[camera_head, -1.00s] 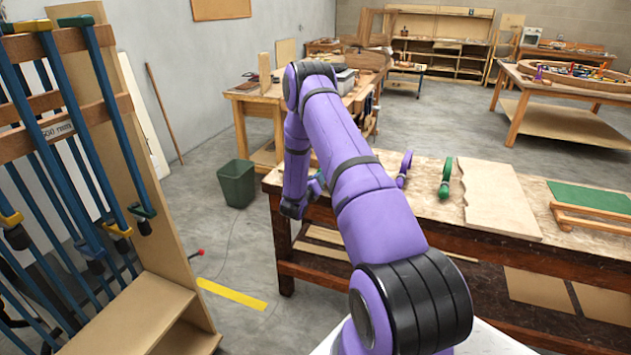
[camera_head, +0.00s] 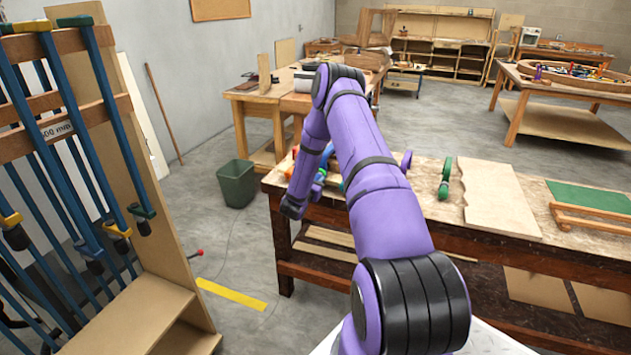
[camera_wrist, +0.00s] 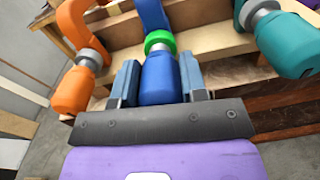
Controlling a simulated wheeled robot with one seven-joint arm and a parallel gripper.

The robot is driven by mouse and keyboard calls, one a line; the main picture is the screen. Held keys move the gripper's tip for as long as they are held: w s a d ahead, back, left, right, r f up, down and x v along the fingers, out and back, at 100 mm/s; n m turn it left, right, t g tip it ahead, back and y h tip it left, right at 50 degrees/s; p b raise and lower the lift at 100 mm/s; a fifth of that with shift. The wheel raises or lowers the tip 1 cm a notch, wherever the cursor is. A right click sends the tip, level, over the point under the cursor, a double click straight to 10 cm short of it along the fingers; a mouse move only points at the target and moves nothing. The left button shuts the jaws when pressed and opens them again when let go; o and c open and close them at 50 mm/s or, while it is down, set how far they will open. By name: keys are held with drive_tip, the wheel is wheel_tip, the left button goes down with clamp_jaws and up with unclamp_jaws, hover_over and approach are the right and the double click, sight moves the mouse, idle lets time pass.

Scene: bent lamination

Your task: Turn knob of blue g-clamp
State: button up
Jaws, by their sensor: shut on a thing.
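The blue g-clamp's knob (camera_wrist: 160,82) is in the middle of the wrist view, below a green collar (camera_wrist: 159,41) and a silver screw part. My gripper (camera_wrist: 159,74) has one blue-grey finger on each side of the knob and is shut on it. An orange clamp (camera_wrist: 72,88) is to the left of it and a teal clamp (camera_wrist: 288,45) to the right. In the head view my arm hides most of the blue clamp, and the fingers cannot be made out clearly there.
The clamps are at the left end of the wooden workbench (camera_head: 490,233). A purple clamp (camera_head: 407,160), a green clamp (camera_head: 445,178) and a light wooden board (camera_head: 495,195) are farther right. A green bin (camera_head: 237,183) stands on the floor left of the bench. A clamp rack (camera_head: 65,40) fills the left side.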

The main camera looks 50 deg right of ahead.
drive_tip(key=shift+d, duration=0.1)
idle(0.3)
drive_tip(key=o, duration=0.9)
drive_tip(key=v, duration=1)
drive_tip(key=shift+s+a, duration=0.15)
drive_tip(key=shift+a, duration=0.25)
